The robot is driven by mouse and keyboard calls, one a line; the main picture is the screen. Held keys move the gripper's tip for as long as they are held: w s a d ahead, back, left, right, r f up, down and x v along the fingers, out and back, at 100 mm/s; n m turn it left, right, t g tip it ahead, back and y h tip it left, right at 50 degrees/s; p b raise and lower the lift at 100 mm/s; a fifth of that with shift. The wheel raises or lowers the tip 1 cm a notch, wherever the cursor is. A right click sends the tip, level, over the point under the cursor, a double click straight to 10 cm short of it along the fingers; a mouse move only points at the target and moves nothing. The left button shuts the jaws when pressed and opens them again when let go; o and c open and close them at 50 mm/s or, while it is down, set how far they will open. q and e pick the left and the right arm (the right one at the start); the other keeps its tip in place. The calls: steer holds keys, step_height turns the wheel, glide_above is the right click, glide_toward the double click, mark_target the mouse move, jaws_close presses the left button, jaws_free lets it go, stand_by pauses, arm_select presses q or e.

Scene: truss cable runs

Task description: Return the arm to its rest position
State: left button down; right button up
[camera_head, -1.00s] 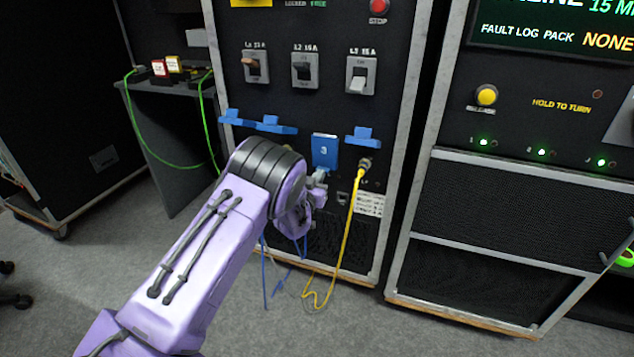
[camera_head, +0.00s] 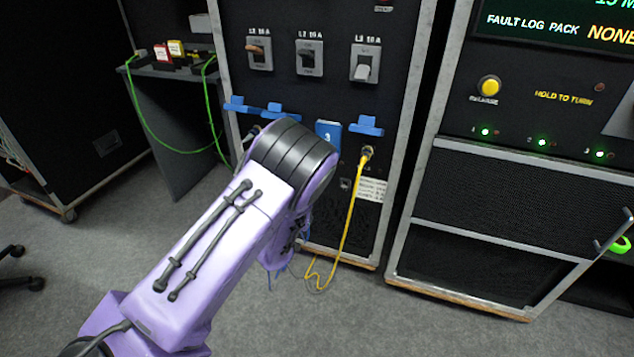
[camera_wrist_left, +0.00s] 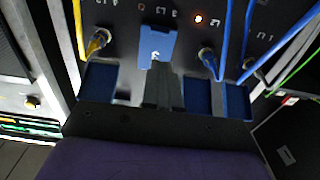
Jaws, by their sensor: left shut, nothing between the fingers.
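My left arm (camera_head: 225,230), purple with black bands at its joint, reaches from the lower left toward the black panel. In the head view its gripper is hidden behind the arm. In the left wrist view my left gripper (camera_wrist_left: 163,90) is shut and empty, in front of the panel and just below a blue tag (camera_wrist_left: 157,46). That blue tag, marked 3, also shows in the head view (camera_head: 328,134). My right gripper is in neither view.
A yellow cable (camera_head: 347,215) hangs from a panel socket to the floor. Blue brackets (camera_head: 366,126) stick out of the panel below the switches. A second cabinet (camera_head: 500,200) stands at the right. A side table (camera_head: 170,72) carries a green cable. Grey floor is open at the lower right.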

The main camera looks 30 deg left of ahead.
arm_select(q)
steer(key=s+d+f+n+g, duration=0.25)
steer(key=s+f+g, duration=0.65)
steer(key=s+f, duration=0.8)
steer(key=s+d+f+n+g, duration=0.1)
steer(key=s+d+f+g, duration=0.2)
steer(key=s, duration=0.6)
steer(key=s+d+f+n+g, duration=0.1)
steer(key=s+d+f+g, duration=0.15)
steer(key=s, duration=0.65)
step_height(320, 180, up, 16)
steer(key=p, duration=1.7)
steer(key=shift+s+a+h, duration=0.15)
steer(key=shift+s+h, duration=0.25)
steer(key=c, duration=1.8)
jaws_free()
